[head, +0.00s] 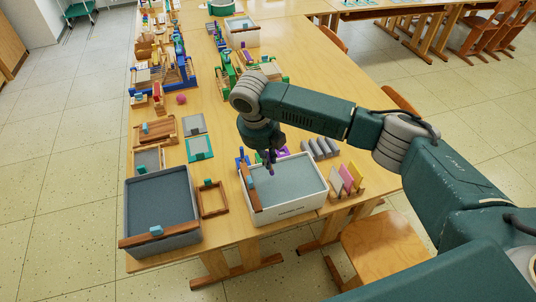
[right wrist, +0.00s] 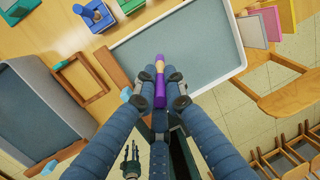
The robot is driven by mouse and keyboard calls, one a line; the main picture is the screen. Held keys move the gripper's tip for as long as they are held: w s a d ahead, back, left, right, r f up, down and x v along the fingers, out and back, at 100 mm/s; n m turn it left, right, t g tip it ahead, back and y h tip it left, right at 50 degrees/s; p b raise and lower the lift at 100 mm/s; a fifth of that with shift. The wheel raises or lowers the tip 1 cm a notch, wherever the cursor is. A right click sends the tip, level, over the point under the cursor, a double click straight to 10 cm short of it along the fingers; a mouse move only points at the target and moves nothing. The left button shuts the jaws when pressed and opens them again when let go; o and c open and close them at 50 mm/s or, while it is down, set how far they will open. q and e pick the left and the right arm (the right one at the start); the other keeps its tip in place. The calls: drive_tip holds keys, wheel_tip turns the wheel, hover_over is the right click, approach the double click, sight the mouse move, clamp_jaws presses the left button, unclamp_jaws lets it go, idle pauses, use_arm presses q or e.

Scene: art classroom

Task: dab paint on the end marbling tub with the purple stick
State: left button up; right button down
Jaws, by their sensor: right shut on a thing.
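My right gripper (head: 268,154) is shut on the purple stick (head: 271,170), over the white tub. In the right wrist view, the fingers (right wrist: 158,100) close on the purple stick (right wrist: 160,88) from both sides; a tan part shows near its far end. The white marbling tub (head: 290,212) holds a flat grey-blue surface and has a wooden bar across its left side. I cannot tell whether the stick touches that surface. A dark grey tub (head: 165,243) stands to its left, with a wooden bar and blue block at its front. My left gripper is out of view.
A wooden frame (head: 212,213) lies between the tubs. Coloured cards (head: 346,179) and grey blocks (head: 320,148) stand right of the white tub. Teal and wooden frames, racks and a red ball (head: 181,99) lie farther back. Another white tub (head: 242,40) is far back.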

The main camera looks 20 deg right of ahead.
drive_tip(key=shift+f, duration=0.6)
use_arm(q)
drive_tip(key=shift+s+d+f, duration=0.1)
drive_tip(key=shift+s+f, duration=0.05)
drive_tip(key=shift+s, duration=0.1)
use_arm(e)
drive_tip(key=shift+f, duration=0.1)
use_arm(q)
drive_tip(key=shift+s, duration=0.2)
use_arm(e)
drive_tip(key=shift+f, duration=0.35)
drive_tip(key=p+v, duration=0.3)
drive_tip(key=d+p+v, duration=0.1)
drive_tip(key=p+v, duration=0.2)
drive_tip(key=p, duration=0.1)
drive_tip(key=w+p+v, duration=0.1)
drive_tip(key=p+v, duration=0.2)
drive_tip(key=v, duration=0.1)
drive_tip(key=shift+d+r+p, duration=0.15)
drive_tip(key=shift+d+p, duration=0.15)
drive_tip(key=shift+d, duration=0.05)
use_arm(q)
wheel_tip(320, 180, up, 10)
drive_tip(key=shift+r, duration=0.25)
